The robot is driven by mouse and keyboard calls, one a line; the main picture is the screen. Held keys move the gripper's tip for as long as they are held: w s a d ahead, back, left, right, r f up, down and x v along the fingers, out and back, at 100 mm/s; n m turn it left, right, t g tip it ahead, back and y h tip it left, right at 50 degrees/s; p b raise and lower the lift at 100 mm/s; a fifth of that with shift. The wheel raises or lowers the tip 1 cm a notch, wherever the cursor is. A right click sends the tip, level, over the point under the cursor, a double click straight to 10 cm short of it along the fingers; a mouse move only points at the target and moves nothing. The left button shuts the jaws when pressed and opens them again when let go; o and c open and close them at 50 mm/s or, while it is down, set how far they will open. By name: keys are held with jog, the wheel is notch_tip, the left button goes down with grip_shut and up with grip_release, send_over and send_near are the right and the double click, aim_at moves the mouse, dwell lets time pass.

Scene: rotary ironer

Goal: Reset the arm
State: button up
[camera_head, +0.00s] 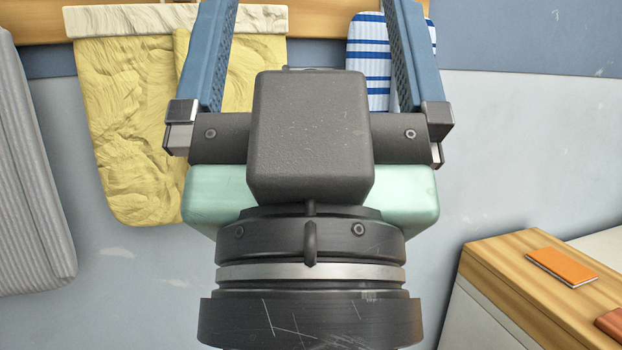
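My gripper (310,22) fills the middle of the view, its dark body in front and its two blue fingers pointing up the picture. The fingers stand wide apart and run to the top edge, so their tips are cut off. I see nothing held between the visible parts of the fingers. A pale green block (208,196) shows on both sides behind the gripper body. Its middle is hidden, and I cannot tell whether it touches the gripper.
Yellow cloth (125,130) and a blue-and-white striped cloth (367,60) hang at a wooden surface (325,24) at the top. A grey ribbed thing (30,180) stands left. A wooden-topped unit (510,275) with an orange booklet (561,267) is at lower right. Pale floor shows between.

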notch_tip(320, 180, up, 21)
jog(key=p, duration=1.8)
jog(key=shift+w+f, duration=0.1)
jog(key=shift+f, duration=0.1)
jog(key=shift+c, duration=0.2)
